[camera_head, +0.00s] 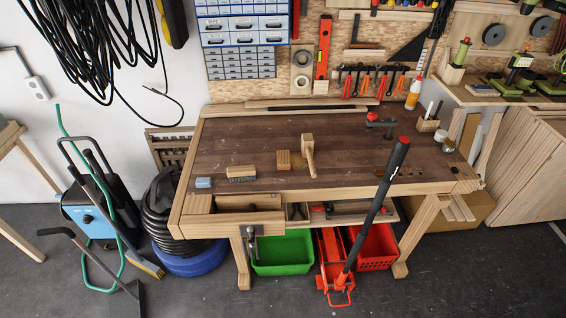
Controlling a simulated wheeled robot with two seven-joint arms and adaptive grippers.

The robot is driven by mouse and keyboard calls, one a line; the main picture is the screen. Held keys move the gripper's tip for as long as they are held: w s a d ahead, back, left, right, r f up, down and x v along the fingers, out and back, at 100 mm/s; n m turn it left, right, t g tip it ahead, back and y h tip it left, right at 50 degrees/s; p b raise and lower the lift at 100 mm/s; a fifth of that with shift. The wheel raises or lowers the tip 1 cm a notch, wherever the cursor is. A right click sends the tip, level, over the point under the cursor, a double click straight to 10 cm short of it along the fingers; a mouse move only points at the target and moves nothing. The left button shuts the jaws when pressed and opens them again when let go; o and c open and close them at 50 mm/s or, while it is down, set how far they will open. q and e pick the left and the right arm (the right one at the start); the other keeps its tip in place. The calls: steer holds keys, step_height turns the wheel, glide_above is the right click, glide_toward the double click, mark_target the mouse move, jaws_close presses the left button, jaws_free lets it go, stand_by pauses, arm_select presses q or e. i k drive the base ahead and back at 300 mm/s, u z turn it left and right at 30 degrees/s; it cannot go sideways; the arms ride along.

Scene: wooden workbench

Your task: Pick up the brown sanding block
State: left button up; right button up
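A small brown block (284,160), which looks like the sanding block, lies on the dark top of the wooden workbench (350,138), near the middle. Just right of it is a wooden mallet (308,152), its handle pointing toward the front. To its left lies a tan-topped brush (241,173) with grey bristles, and farther left a small blue block (204,183). The brown block is in plain sight. Neither of my grippers is in view.
A red-knobbed clamp (378,123) and a white-lidded jar (440,136) stand at the right. The bench top behind the brown block is clear.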

mark_target(283, 157)
steer(key=u, duration=0.3)
steer(key=i, duration=0.45)
steer(key=u, duration=0.65)
steer(key=i, duration=0.75)
steer(key=z, duration=0.05)
